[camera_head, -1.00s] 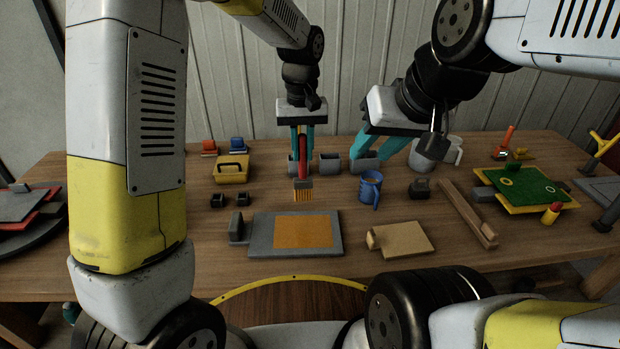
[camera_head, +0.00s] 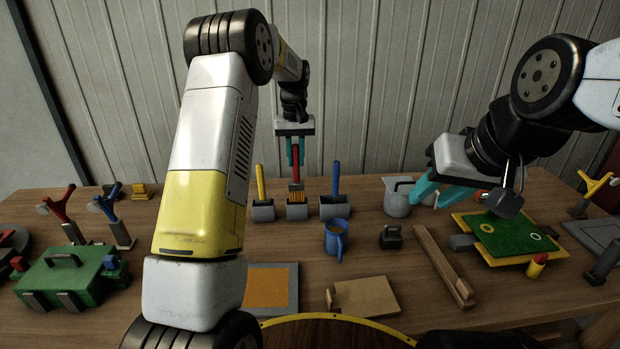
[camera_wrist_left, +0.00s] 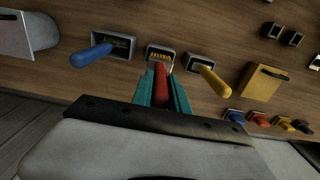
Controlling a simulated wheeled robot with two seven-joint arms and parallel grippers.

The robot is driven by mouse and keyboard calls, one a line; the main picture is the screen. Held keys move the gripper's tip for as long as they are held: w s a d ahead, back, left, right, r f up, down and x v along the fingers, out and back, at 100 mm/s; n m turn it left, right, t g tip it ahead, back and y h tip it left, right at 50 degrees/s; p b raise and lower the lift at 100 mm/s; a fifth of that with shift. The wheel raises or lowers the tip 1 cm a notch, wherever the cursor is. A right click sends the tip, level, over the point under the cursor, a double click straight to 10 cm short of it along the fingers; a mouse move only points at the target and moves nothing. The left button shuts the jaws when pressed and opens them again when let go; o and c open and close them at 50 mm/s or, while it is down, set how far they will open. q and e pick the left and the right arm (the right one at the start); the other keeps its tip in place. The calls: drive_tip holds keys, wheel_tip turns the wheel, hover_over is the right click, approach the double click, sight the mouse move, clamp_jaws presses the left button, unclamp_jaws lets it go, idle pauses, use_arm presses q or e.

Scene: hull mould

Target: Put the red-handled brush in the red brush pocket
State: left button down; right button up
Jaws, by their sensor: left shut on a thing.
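My left gripper (camera_head: 292,152) is shut on the red-handled brush (camera_head: 295,168), which hangs upright with its pale bristles down. The brush is over the middle of three grey pockets, the red brush pocket (camera_head: 297,212). In the left wrist view the red handle (camera_wrist_left: 160,84) is between the fingers and the bristles (camera_wrist_left: 160,56) appear within the middle pocket's outline. I cannot tell how deep they sit. A yellow-handled brush (camera_head: 260,182) stands in the left pocket and a blue-handled brush (camera_head: 335,180) in the right one. My right gripper (camera_head: 438,192) is open and empty.
A blue mug (camera_head: 336,238) stands in front of the pockets. A grey jug (camera_head: 398,196) is beside my right gripper. A green board (camera_head: 505,236), a wooden bar (camera_head: 444,262) and a black weight (camera_head: 390,237) lie right. A green toolbox (camera_head: 60,275) is at left.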

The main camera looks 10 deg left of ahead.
sight(296, 182)
use_arm(q)
drive_tip(key=shift+f, duration=3.1)
drive_tip(key=c, duration=1.3)
unclamp_jaws()
